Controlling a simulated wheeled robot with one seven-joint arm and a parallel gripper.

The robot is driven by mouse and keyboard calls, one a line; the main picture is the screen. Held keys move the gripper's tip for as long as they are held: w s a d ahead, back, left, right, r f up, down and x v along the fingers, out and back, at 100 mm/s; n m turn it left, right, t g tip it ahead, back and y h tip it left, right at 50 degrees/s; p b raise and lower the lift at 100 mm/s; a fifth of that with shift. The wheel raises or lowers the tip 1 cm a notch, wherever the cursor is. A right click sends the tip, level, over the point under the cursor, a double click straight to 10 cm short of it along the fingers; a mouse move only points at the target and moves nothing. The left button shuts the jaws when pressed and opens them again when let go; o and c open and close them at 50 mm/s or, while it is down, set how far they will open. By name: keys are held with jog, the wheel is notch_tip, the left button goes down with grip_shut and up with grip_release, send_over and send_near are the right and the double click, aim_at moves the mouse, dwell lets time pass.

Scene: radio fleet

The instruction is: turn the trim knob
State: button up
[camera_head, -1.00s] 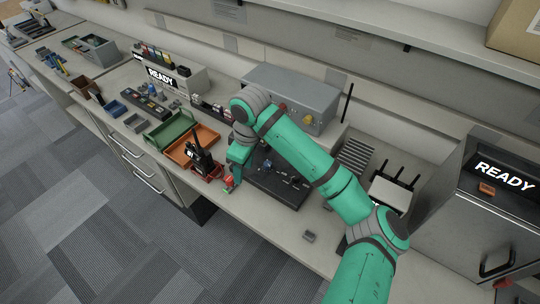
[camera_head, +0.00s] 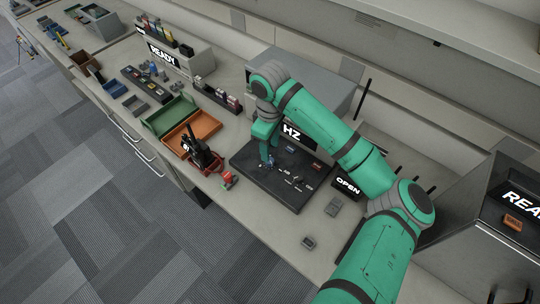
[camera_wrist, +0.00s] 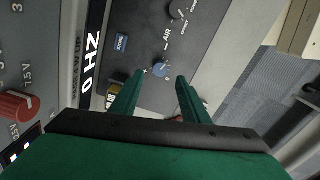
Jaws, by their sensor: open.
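A dark control panel (camera_head: 255,178) lies on the bench, with small knobs and switches on top. A dark knob (camera_wrist: 178,10) is further up the panel (camera_wrist: 200,45), by a label that seems to read AIR. I cannot read the word trim on any knob. In the head view my gripper (camera_head: 267,152) is over the panel's left part, pointing down, and partly hides it.
A grey box with an HZ display (camera_head: 292,131) stands behind the panel; its red knob (camera_wrist: 15,107) shows in the wrist view. Left are an orange tray (camera_head: 207,126), a green tray (camera_head: 160,121) and a black handheld radio (camera_head: 199,150). A small grey item (camera_head: 308,242) lies on the front bench.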

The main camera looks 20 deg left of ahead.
aim_at(270, 162)
jog(key=shift+f, duration=3.1)
jog(key=c, duration=1.1)
